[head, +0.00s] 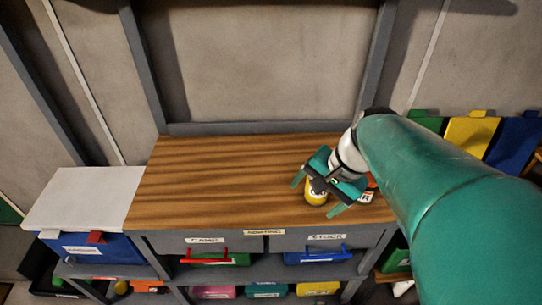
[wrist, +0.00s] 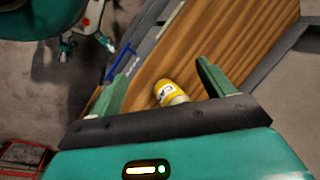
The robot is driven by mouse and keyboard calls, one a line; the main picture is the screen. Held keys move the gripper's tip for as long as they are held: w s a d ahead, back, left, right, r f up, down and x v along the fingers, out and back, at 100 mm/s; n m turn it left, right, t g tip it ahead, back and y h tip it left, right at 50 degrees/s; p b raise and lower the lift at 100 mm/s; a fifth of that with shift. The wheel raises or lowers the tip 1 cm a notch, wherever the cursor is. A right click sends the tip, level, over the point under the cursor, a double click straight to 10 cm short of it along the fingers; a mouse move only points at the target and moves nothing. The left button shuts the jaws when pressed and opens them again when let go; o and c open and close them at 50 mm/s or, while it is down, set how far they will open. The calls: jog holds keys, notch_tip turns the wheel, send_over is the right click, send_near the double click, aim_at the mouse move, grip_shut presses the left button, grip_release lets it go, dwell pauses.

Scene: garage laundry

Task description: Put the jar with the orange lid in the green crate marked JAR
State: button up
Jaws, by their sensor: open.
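An object with orange at its top and a white label ending in R (head: 367,196) stands at the right end of the wooden worktop, partly hidden by my gripper and arm; it seems to be the jar. My gripper (head: 317,195) is open over a yellow can (head: 316,192), left of that object. In the wrist view my gripper (wrist: 166,57) has its fingers apart, with the yellow can (wrist: 170,93) in line with the gap. Green crates show on the shelf below (head: 232,259) and at the lower right (head: 395,257); I cannot read JAR on either.
The wooden worktop (head: 220,175) is clear to the left. Two labelled compartments sit beneath it, with red (head: 205,260) and blue (head: 320,258) handles in front. Pink (head: 214,292), teal (head: 266,291) and yellow (head: 318,288) bins line the lower shelf. A blue bin (head: 90,248) stands left.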

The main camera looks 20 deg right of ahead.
jog(key=s+a+r+n+t+h, duration=0.2)
jog(key=a+n, duration=0.4)
jog(key=n, duration=0.4)
notch_tip(320, 180, up, 3)
jog(key=shift+s+a+f+t+h, duration=0.15)
jog(key=shift+s+a+t+h, duration=0.25)
jog(key=shift+h, duration=0.2)
jog(key=shift+o, duration=0.8)
jog(key=shift+a+n, duration=0.2)
jog(key=shift+n, duration=0.1)
